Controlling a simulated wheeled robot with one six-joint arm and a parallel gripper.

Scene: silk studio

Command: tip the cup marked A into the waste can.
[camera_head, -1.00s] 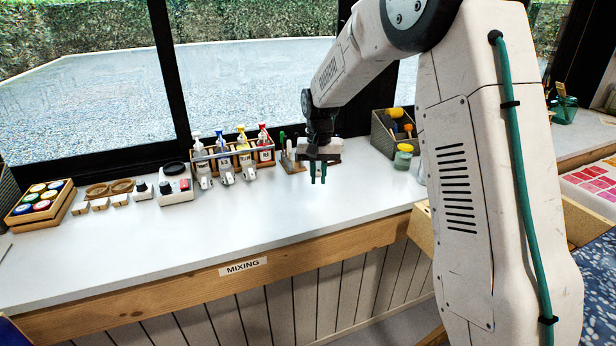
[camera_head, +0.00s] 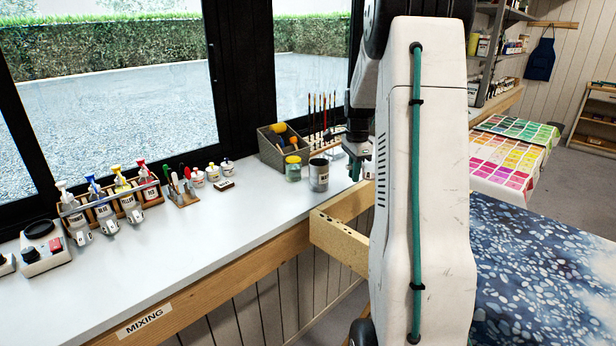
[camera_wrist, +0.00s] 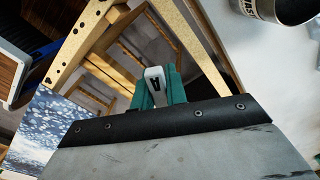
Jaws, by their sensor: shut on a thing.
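My gripper (camera_wrist: 158,90) is shut on a pale handle marked A, part of the cup (camera_wrist: 155,78) in the wrist view. Only this tab shows between the teal fingers; the rest of the cup and what is in it are hidden. The metal waste can (camera_wrist: 282,8) is at the top right of the wrist view, apart from the cup, with part of its label showing. In the head view the grey waste can (camera_head: 319,176) stands upright on the counter. My gripper (camera_head: 356,168) is just right of it, partly hidden by my arm.
A jar with a yellow lid (camera_head: 293,168) stands left of the can, and a grey tool bin (camera_head: 270,153) behind. Brushes stand at the back. A wooden frame (camera_head: 340,238) juts out by the counter (camera_head: 230,225). The counter's front middle is clear.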

